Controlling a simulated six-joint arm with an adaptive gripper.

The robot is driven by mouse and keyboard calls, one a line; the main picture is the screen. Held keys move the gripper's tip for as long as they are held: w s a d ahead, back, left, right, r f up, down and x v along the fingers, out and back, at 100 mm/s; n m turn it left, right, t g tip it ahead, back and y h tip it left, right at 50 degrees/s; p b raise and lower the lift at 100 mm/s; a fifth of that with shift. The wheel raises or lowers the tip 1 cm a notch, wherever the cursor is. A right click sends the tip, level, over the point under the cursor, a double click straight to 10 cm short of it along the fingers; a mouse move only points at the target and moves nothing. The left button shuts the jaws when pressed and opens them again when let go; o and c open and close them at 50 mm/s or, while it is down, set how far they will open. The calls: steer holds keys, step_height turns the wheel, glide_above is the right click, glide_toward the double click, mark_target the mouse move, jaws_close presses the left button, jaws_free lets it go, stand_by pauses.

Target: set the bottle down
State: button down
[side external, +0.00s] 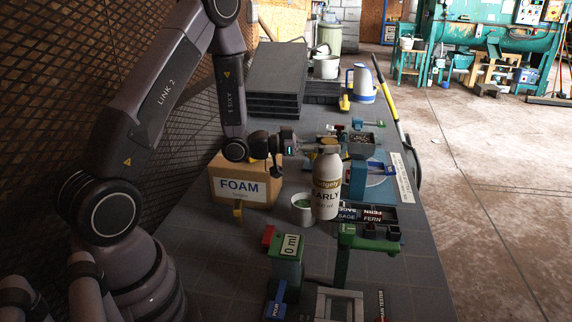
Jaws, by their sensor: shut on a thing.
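The fingertips are partly hidden by the bottle's top. The bottle's base is level in the picture with the lower part of a small white cup (303,217). I cannot tell whether the base touches the table.
The small cup with green contents stands close left of the bottle. A FOAM box (240,188) is further left. A green "0 ml" device (286,262) stands in front. FERN and SAGE trays (378,214) and a green stand (368,240) are close right. Dark panels (275,75) are stacked behind.

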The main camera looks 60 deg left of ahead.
mark_target(325, 194)
step_height(325, 194, down, 13)
steer(key=shift+r, duration=0.15)
stand_by(0.4)
steer(key=c, duration=0.7)
jaws_free()
steer(key=shift+f, duration=0.2)
